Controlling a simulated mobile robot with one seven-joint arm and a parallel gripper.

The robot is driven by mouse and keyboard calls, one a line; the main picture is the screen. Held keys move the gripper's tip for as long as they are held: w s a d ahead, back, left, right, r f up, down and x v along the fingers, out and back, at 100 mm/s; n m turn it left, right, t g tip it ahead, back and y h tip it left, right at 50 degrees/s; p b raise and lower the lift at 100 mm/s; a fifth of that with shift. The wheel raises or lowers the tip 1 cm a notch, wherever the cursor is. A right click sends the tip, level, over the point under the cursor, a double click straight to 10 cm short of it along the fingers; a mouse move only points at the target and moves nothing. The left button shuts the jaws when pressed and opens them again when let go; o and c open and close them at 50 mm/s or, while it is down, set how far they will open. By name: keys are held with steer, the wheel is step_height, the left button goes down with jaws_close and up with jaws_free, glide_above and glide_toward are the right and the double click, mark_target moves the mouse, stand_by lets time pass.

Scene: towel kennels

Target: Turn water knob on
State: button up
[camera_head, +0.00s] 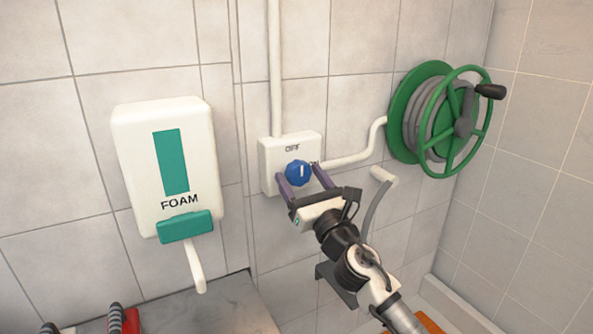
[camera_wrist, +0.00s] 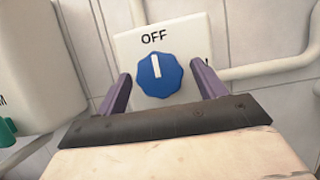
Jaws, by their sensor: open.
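The blue water knob (camera_head: 298,173) sits on a white wall box (camera_head: 270,158) marked OFF at its top. In the wrist view the knob (camera_wrist: 159,75) has a white pointer line that points up, toward the OFF label (camera_wrist: 154,38). My gripper (camera_head: 299,178) is open, with its two purple fingers reaching toward the box. In the wrist view my gripper (camera_wrist: 161,82) has one finger on each side of the knob, with gaps showing between fingers and knob. A second label at the box's right is mostly hidden by the right finger.
A white FOAM dispenser (camera_head: 165,160) hangs on the wall to the left. A green hose reel (camera_head: 440,118) is mounted to the right. White pipes (camera_head: 352,157) join the box from above and from the right. A grey surface (camera_head: 215,305) lies below the dispenser.

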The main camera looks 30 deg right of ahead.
steer(key=shift+c, duration=0.2)
steer(key=c, duration=0.9)
steer(key=shift+m+h+b, duration=0.3)
steer(key=shift+m+h, duration=0.1)
steer(key=shift+m, duration=0.1)
steer(key=m+h, duration=0.1)
steer(key=m, duration=0.1)
steer(key=m+b, duration=0.1)
steer(key=m, duration=0.1)
steer(key=shift+a+g+h, duration=0.15)
steer(key=shift+g+h, duration=0.15)
steer(key=shift+h, duration=0.1)
steer(key=m+g+h, duration=0.1)
steer(key=m, duration=0.2)
steer(key=m+g+h+b, duration=0.1)
steer(key=m+h, duration=0.1)
steer(key=m, duration=0.2)
steer(key=shift+a+r, duration=0.1)
steer(key=shift+r, duration=0.1)
steer(key=m+g, duration=0.1)
steer(key=m, duration=0.2)
steer(key=m+g+h, duration=0.1)
steer(key=m, duration=0.1)
steer(key=shift+a+r+m, duration=0.1)
steer(key=shift+m, duration=0.3)
steer(key=shift+r+m+g, duration=0.1)
steer(key=shift+m+g, duration=0.8)
steer(key=shift+m, duration=1.4)
